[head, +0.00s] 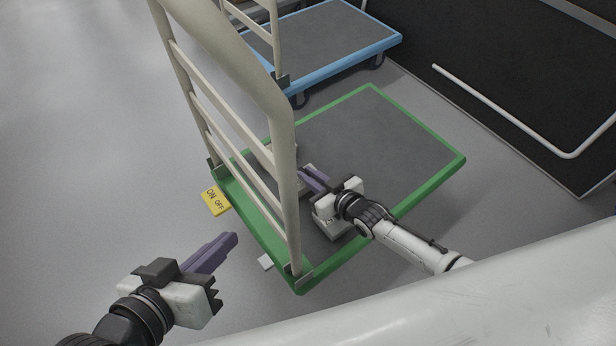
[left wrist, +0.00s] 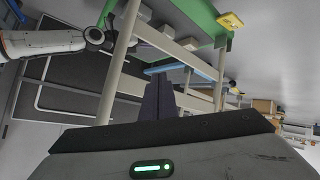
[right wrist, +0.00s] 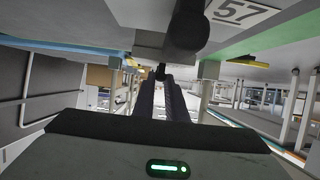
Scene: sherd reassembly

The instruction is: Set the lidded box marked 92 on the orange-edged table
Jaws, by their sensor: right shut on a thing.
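My right gripper (head: 305,177) is over the green-edged cart deck, its fingers closed at a small dark knob (right wrist: 160,73) on a pale grey lidded box (right wrist: 150,45). No number shows on that box. A nearer grey box (head: 338,232) is on the deck below my right wrist. A label reading 57 (right wrist: 238,11) shows beside a thick dark cylinder in the right wrist view. I see no number 92. My left gripper (head: 232,241) is empty, left of the cart; its fingers lie close together. No orange-edged table can be made out for certain.
The green-edged cart (head: 410,204) has a tall cream rail (head: 284,150) on its left. A blue-edged cart (head: 345,55) stands behind. A yellow ON/OFF block (head: 215,201) and a small white piece (head: 266,262) are near the green cart. The floor at left is clear.

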